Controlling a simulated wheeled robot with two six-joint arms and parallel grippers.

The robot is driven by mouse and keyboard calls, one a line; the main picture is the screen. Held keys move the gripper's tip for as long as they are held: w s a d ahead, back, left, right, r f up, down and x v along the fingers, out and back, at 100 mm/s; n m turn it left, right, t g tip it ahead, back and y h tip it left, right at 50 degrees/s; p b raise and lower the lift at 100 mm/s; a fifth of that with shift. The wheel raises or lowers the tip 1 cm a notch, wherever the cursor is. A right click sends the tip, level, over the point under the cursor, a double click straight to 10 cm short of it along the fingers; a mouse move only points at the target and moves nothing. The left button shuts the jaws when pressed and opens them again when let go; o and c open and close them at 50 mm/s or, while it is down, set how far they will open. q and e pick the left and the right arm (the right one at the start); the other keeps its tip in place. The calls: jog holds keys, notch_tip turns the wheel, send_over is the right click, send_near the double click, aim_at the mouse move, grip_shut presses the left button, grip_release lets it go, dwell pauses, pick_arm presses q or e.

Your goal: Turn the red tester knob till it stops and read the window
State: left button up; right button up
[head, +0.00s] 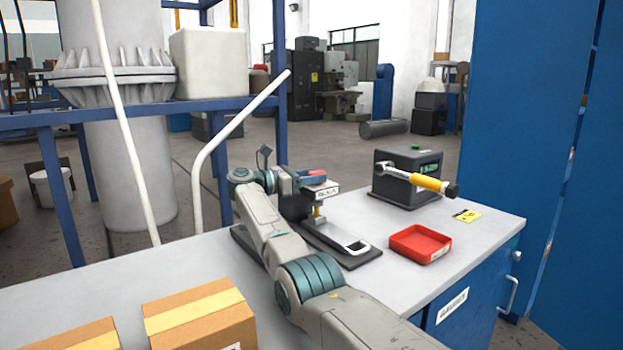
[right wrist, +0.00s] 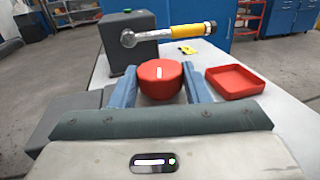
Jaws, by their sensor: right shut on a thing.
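The red tester knob (right wrist: 160,82) is a round red cap with a short white mark, central in the right wrist view. My right gripper (head: 309,178) has its two blue fingers on either side of the knob and is shut on it. In the head view the knob is largely hidden by the gripper, with only a little red showing. The tester (head: 345,256) stands on the bench, with a dark base and a white lettered label (head: 325,193) below the knob. I cannot make out a reading in any window. My left gripper is not in view.
A red tray (head: 420,245) sits right of the tester. Behind it stands a dark box (head: 407,165) with a green display and a yellow-handled wrench (head: 425,182) at its front. A yellow tag (head: 467,216) lies nearby. Cardboard boxes (head: 200,318) are at the front left.

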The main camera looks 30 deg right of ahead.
jog(key=shift+r, duration=0.25)
jog(key=o, duration=0.8)
jog(key=shift+o, duration=0.8)
jog(key=shift+f, duration=0.2)
jog(key=w+a, duration=0.1)
jog(key=a, duration=0.6)
jog(key=shift+a, duration=0.15)
jog(key=shift+w, duration=0.1)
